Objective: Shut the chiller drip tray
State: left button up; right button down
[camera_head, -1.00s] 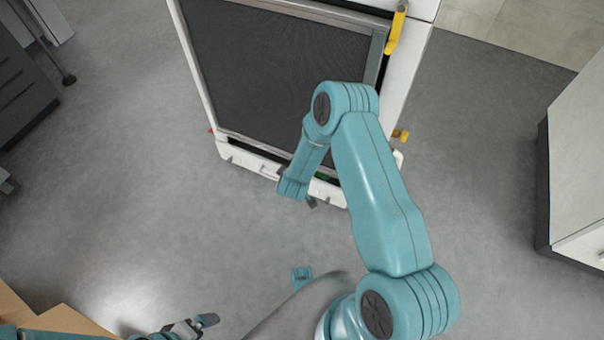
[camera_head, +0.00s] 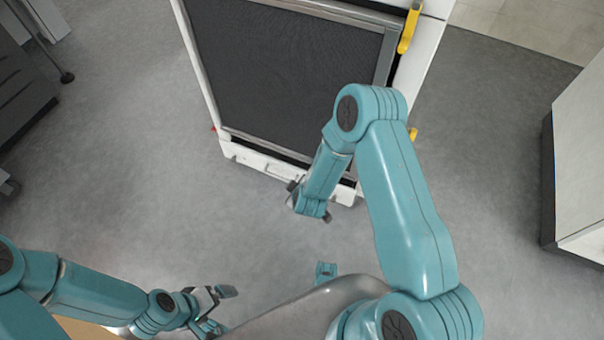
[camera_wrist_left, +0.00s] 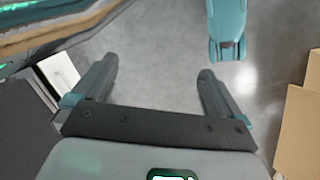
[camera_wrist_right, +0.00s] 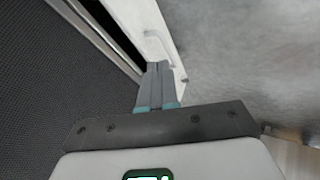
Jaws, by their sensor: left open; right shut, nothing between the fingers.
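The chiller drip tray (camera_head: 262,165) is a white strip low on the front of the chiller (camera_head: 285,70). A dark gap shows between it and the grille frame. Its right part is partly behind my right arm. In the right wrist view the tray (camera_wrist_right: 153,22) has a pale handle (camera_wrist_right: 165,45). My right gripper (camera_head: 310,204) is shut and empty in front of the tray's right half. In the right wrist view its fingers (camera_wrist_right: 158,66) overlap the tray near the handle; I cannot tell if they touch. My left gripper (camera_head: 221,307) is open and empty, low and away from the tray.
A yellow handle (camera_head: 409,28) is on the chiller's upper right edge. A white cabinet (camera_head: 580,150) stands at the right and dark drawers (camera_head: 22,90) at the left. The grey floor (camera_head: 150,190) before the chiller is clear. Cardboard (camera_wrist_left: 298,130) shows in the left wrist view.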

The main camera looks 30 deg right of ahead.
aim_at(300, 170)
jog(key=b+x, duration=0.1)
jog(key=x, duration=0.2)
jog(key=b+x, duration=0.2)
jog(key=x, duration=0.2)
jog(key=w+d+r+b+x, duration=0.1)
jog(key=b+x, duration=0.1)
jog(key=x, duration=0.2)
jog(key=shift+w+d+f, duration=0.15)
jog(key=shift+w+f, duration=0.05)
jog(key=shift+w+d+r, duration=0.15)
jog(key=shift+w+d, duration=0.25)
jog(key=shift+d, duration=0.1)
jog(key=shift+w+d+b, duration=0.3)
jog(key=shift+w+d, duration=0.5)
jog(key=shift+d, duration=0.25)
jog(key=shift+a, duration=0.1)
jog(key=shift+s, duration=0.15)
